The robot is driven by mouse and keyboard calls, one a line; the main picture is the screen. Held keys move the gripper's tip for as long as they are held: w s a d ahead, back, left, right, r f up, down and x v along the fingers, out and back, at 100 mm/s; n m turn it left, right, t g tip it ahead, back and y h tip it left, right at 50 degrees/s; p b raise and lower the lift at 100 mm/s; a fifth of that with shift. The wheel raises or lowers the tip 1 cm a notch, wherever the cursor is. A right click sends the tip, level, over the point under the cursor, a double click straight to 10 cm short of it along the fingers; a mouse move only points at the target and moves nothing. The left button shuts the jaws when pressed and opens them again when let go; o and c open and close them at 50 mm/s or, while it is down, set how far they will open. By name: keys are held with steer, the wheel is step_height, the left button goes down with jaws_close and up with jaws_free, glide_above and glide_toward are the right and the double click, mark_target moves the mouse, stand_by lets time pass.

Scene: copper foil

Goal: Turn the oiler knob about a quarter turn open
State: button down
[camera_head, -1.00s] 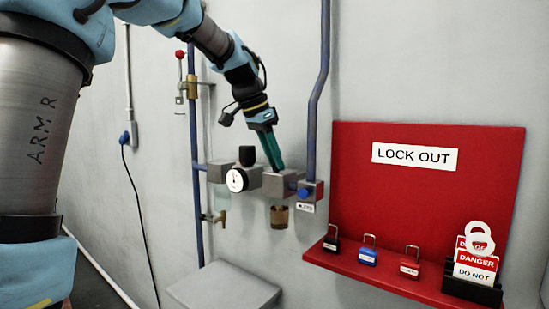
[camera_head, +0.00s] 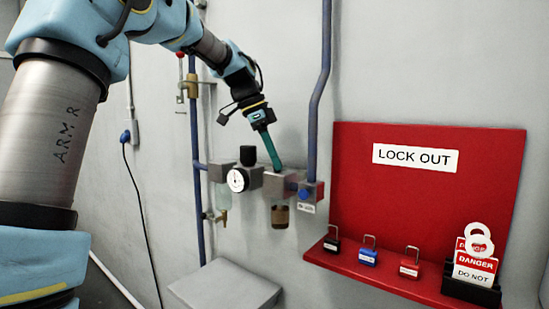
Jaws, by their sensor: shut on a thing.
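Left of the oiler are a round gauge (camera_head: 237,180) and a black knob (camera_head: 248,155). A blue button (camera_head: 305,194) sits just right, under a blue pipe (camera_head: 317,110). A red lockout board (camera_head: 420,200) with padlocks stands further right.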

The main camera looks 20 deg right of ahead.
stand_by(0.3)
steer(key=c, duration=0.7)
jaws_free()
steer(key=b+v, duration=0.2)
steer(key=v, duration=0.8)
steer(key=shift+a+r, duration=0.2)
steer(key=shift+r, duration=0.15)
